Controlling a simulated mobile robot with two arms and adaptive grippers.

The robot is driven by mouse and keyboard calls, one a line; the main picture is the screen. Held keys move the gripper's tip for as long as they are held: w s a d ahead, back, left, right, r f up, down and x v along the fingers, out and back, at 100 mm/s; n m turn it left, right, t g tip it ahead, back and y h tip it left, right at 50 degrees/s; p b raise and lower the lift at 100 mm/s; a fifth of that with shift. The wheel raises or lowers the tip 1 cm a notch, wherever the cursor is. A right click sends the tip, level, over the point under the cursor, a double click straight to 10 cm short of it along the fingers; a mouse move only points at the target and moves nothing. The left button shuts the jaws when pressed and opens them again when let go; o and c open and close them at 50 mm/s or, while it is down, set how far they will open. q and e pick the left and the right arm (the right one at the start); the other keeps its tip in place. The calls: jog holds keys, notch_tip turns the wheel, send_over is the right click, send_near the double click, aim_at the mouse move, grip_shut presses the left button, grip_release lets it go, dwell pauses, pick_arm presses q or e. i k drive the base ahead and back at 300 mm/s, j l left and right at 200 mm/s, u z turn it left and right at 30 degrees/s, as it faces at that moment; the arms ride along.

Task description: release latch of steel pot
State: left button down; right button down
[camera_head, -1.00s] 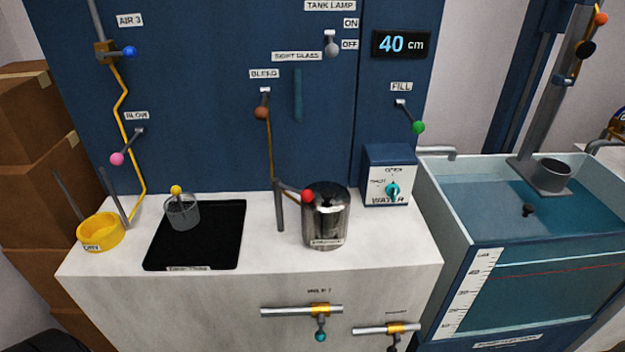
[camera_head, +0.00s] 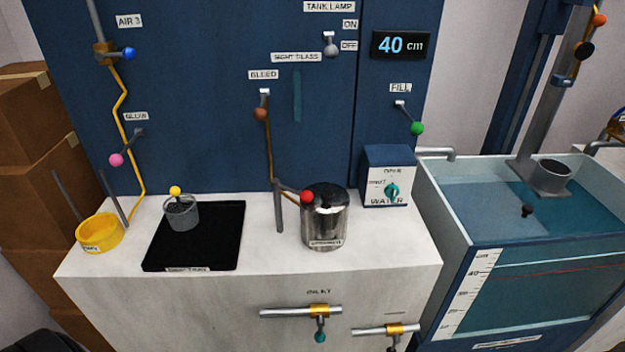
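The steel pot (camera_head: 326,222) is a shiny metal cylinder standing upright on the white counter, right of the middle. A red ball knob (camera_head: 307,197) on a grey arm sits at its upper left rim; whether this is the latch, I cannot tell. A thin grey post (camera_head: 279,206) stands just left of the pot, with an orange tube running down to it. The label on the pot's front is too small to read. Neither of my grippers is in view.
A black tray (camera_head: 195,252) holds a small clear cup (camera_head: 181,217) with a yellow ball. A yellow bowl (camera_head: 99,233) stands at the left. The blue water box (camera_head: 388,157) is right of the pot, and a water tank (camera_head: 535,285) stands further right.

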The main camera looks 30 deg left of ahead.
aim_at(306, 197)
jog(key=i+l, duration=0.2)
jog(key=i, duration=0.3)
jog(key=i+l, duration=0.25)
jog(key=i, duration=0.25)
jog(key=u, duration=1.65)
